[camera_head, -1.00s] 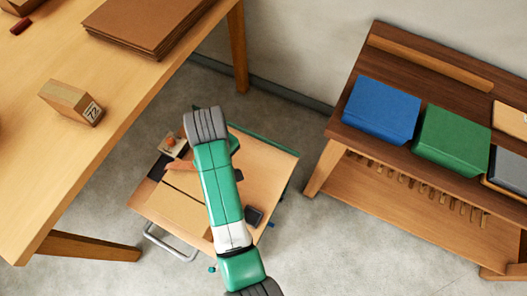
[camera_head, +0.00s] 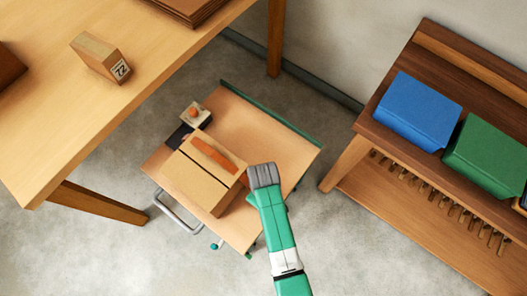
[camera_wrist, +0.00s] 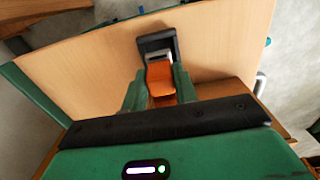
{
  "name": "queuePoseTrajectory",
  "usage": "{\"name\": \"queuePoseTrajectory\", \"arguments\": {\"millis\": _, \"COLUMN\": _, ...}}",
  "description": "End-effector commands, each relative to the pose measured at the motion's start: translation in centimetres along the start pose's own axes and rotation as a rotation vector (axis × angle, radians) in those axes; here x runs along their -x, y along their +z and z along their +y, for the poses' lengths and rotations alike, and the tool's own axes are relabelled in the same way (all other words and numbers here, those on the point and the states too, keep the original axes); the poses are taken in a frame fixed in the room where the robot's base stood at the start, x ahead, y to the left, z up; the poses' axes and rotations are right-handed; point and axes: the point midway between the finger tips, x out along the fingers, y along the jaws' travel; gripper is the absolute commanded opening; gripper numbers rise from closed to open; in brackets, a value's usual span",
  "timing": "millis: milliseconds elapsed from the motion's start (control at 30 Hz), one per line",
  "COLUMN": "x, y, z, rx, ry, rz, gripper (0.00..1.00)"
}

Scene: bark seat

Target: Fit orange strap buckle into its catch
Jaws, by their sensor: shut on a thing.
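In the wrist view my gripper (camera_wrist: 157,84) is shut on the orange buckle (camera_wrist: 160,76), one green finger on each side. A pale metal piece shows at the buckle's far end, lined up with the black catch (camera_wrist: 155,43) on the wooden deck. It overlaps the catch in the picture; I cannot tell whether it is inside or above it. In the head view the orange strap (camera_head: 214,154) runs over a cardboard box (camera_head: 192,180) towards my gripper. My grey wrist hides the fingers, buckle and catch there.
The box rests on a wheeled cart (camera_head: 262,132) with a green edge and metal handle. A small block with an orange knob (camera_head: 195,114) sits at its far left corner. A table (camera_head: 75,150) stands left, and a bench with blue (camera_head: 418,110) and green boxes stands right.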

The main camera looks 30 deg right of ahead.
Motion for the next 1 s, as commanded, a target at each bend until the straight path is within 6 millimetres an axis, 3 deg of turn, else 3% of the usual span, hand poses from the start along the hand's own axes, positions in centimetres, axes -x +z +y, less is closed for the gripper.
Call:
{"name": "queuePoseTrajectory", "arguments": {"millis": 267, "x": -3.8, "y": 0.0, "z": 0.0, "rx": 0.000, "ry": -0.001, "rz": -0.001, "gripper": 0.02}}
{"name": "queuePoseTrajectory", "arguments": {"millis": 767, "x": -4.5, "y": 0.0, "z": 0.0, "rx": 0.000, "ry": 0.001, "rz": 0.000, "gripper": 0.02}}
{"name": "queuePoseTrajectory", "arguments": {"millis": 800, "x": -4.4, "y": 0.0, "z": 0.0, "rx": 0.000, "ry": 0.001, "rz": 0.000, "gripper": 0.37}}
{"name": "queuePoseTrajectory", "arguments": {"millis": 867, "x": -4.4, "y": 0.0, "z": 0.0, "rx": 0.000, "ry": 0.000, "rz": 0.000, "gripper": 0.48}}
{"name": "queuePoseTrajectory", "arguments": {"millis": 1000, "x": -4.4, "y": 0.0, "z": 0.0, "rx": 0.000, "ry": 0.000, "rz": -0.001, "gripper": 0.51}}
